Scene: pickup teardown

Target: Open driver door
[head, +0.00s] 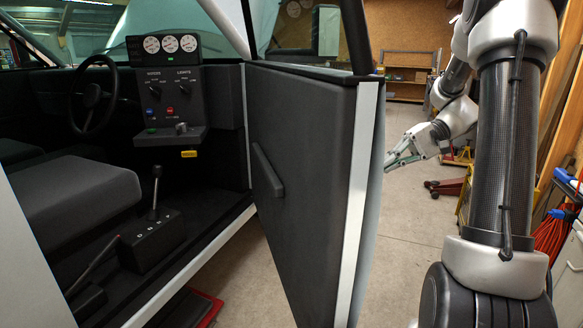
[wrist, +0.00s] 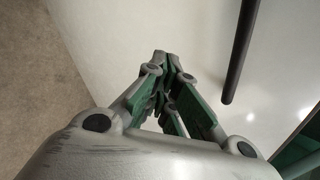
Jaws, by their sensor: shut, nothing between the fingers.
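The driver door (head: 315,130) stands swung well open in the head view, its dark inner panel facing me and its pale edge towards the right. A dark inner handle (head: 267,171) sits on that panel. My gripper (head: 390,164) is on the outer side of the door, just right of its edge in the picture. In the wrist view my gripper (wrist: 167,62) is shut and empty in front of the white outer panel (wrist: 190,25). A black bar (wrist: 240,50), apparently the outer handle, is to the right of the fingers, apart from them.
The cab is exposed, with a seat (head: 75,195), a steering wheel (head: 92,95), a gear lever (head: 155,190) and a dash panel (head: 170,95). A red item (head: 205,312) lies below the sill. Clutter lines the right wall.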

